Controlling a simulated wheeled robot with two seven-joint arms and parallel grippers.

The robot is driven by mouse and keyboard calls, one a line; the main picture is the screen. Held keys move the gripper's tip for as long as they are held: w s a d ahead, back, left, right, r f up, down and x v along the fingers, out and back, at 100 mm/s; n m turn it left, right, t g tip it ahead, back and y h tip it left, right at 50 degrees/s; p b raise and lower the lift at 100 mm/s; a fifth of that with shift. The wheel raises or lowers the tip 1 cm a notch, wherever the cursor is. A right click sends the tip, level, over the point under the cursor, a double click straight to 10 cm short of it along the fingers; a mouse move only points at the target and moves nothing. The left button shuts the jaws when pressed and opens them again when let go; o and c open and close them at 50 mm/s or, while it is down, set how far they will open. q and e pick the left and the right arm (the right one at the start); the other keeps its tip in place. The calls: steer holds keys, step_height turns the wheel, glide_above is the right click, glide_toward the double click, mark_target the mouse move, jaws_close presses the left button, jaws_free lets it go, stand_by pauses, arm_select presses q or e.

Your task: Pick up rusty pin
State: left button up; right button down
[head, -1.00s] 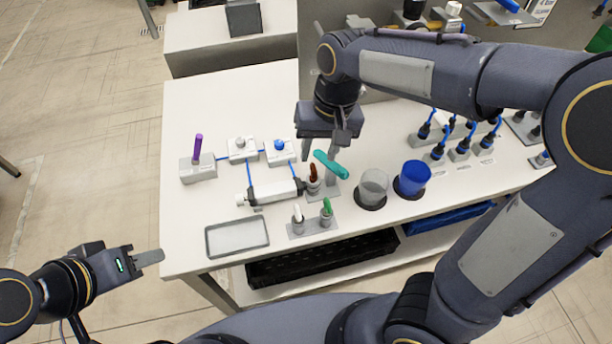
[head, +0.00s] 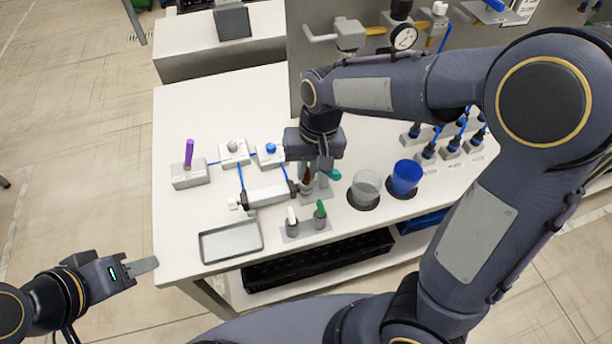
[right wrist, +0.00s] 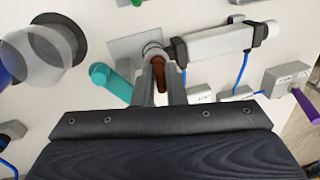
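The rusty pin (head: 307,174) is a short reddish-brown pin standing in a grey holder on the white table. My right gripper (head: 317,170) is lowered over it and points down. In the right wrist view its fingers lie close on both sides of the rusty pin (right wrist: 157,74) and appear shut on it. The pin's lower end seems to be still in its holder, partly hidden by the fingers. A teal pin (head: 332,174) is right beside the gripper and also shows in the right wrist view (right wrist: 112,84). My left gripper (head: 143,266) is away from the table at the lower left; its finger gap is unclear.
White (head: 291,216) and green (head: 320,209) pins stand in front. A clear cup (head: 366,187) and a blue cup (head: 406,178) are to the right. A grey cylinder fixture (head: 268,195) is close on the left. An empty grey tray (head: 231,241) lies at the front left.

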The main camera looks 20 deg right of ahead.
stand_by(0.3)
step_height(320, 180, up, 10)
steer(key=shift+a+r+p, duration=0.1)
steer(key=shift+p, duration=0.2)
arm_select(q)
steer(key=shift+r, duration=0.3)
